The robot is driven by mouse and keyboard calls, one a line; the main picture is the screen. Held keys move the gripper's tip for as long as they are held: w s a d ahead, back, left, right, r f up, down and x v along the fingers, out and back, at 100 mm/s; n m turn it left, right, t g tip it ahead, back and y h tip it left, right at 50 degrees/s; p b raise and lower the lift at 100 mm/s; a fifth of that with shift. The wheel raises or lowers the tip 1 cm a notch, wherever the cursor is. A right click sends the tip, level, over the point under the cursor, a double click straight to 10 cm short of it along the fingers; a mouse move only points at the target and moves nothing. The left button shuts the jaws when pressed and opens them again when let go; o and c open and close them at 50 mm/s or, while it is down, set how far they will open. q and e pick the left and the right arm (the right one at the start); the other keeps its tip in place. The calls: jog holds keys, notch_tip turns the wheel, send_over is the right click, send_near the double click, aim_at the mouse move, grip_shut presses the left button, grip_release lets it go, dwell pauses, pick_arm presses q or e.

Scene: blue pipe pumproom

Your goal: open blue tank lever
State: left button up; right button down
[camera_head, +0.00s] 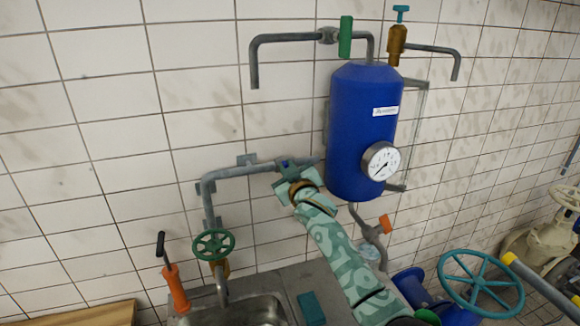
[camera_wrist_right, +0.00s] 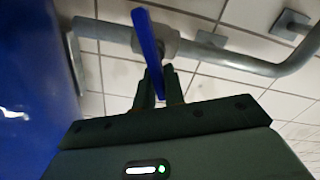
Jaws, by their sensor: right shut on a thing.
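The blue tank (camera_head: 362,130) hangs on the tiled wall with a gauge on its front; its side also shows at the left of the right wrist view (camera_wrist_right: 28,85). A blue lever (camera_wrist_right: 149,38) sits on a valve on the grey pipe beside the tank. In the head view only a small part of the lever (camera_head: 286,163) shows, as my gripper covers the rest. My right gripper (camera_wrist_right: 158,82) is shut on the blue lever, with the lever's end between its fingers. In the head view my right gripper (camera_head: 291,179) is at that pipe, left of the tank's lower part. My left gripper is not in view.
A grey pipe (camera_head: 240,171) runs left from the valve and bends down. A green lever (camera_head: 345,36) and an orange lever (camera_head: 386,223) are above and below the tank. Below are a sink (camera_head: 235,309), a green handwheel (camera_head: 214,244) and a teal wheel (camera_head: 481,283).

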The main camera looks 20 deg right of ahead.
aim_at(278, 171)
jog(key=n, duration=0.3)
jog(key=shift+a+f+n, duration=0.25)
jog(key=shift+a+n, duration=0.05)
jog(key=shift+a, duration=0.1)
jog(key=n, duration=0.4)
jog(key=f+n, duration=0.1)
jog(key=n, duration=0.1)
jog(key=shift+a+f, duration=0.1)
jog(key=shift+a, duration=0.25)
jog(key=shift+f+n, duration=0.2)
jog(key=shift+n, duration=0.6)
jog(key=shift+f+n, duration=0.2)
jog(key=shift+n, duration=0.6)
jog(key=c, duration=1.5)
grip_release()
jog(key=s, duration=1.6)
jog(key=shift+s+d, duration=0.15)
jog(key=shift+d, duration=0.05)
